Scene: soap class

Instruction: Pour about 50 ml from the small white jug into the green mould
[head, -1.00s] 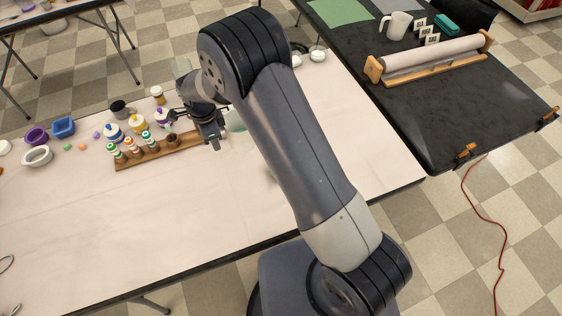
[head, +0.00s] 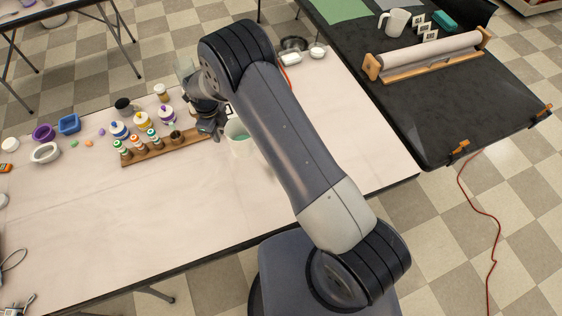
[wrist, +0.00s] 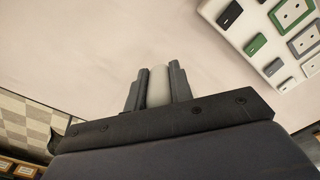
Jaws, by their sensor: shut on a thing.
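My gripper (wrist: 154,92) is shut on a narrow pale piece (wrist: 158,85) in the wrist view. It looks like part of the small white jug, but the rest of it is hidden. In the head view my gripper (head: 210,128) is above the pale table, just past the right end of the wooden bottle rack. A pale green, rounded thing (head: 238,131) shows beside it, partly behind my arm; I cannot tell whether it is the green mould. No pouring shows.
The wooden rack (head: 190,144) holds several small bottles. Purple (head: 43,132), blue (head: 69,124) and white (head: 45,152) moulds lie at left. A larger white jug (head: 397,21) stands on the black table. In the wrist view, a pale panel with green and grey blocks (wrist: 290,30) is upper right.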

